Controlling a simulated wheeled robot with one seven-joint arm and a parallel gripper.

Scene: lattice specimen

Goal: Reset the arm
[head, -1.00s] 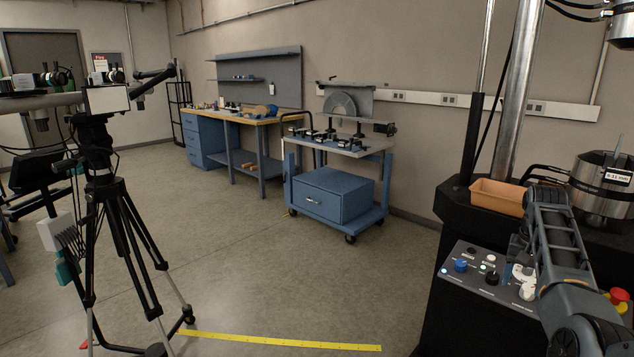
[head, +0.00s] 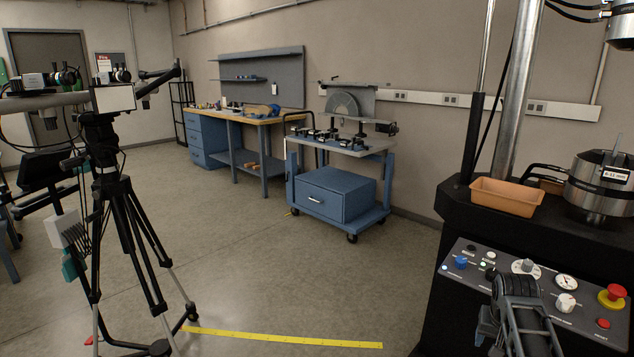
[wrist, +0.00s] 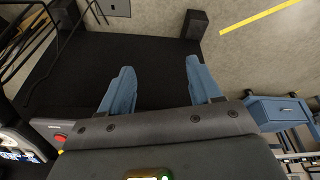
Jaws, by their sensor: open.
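My gripper (wrist: 159,66) shows in the wrist view with its two blue fingers spread wide apart. Nothing is between the fingers; a dark floor area lies beyond them. In the head view my arm is folded low at the bottom right, in front of the control panel (head: 543,278). The fingertips cannot be made out clearly in the head view.
A tan tray (head: 507,197) and a metal cylinder (head: 600,190) sit on the black machine at right. The panel carries a red emergency button (head: 615,292). A tripod (head: 118,220) stands left, a blue cart (head: 340,195) at the back.

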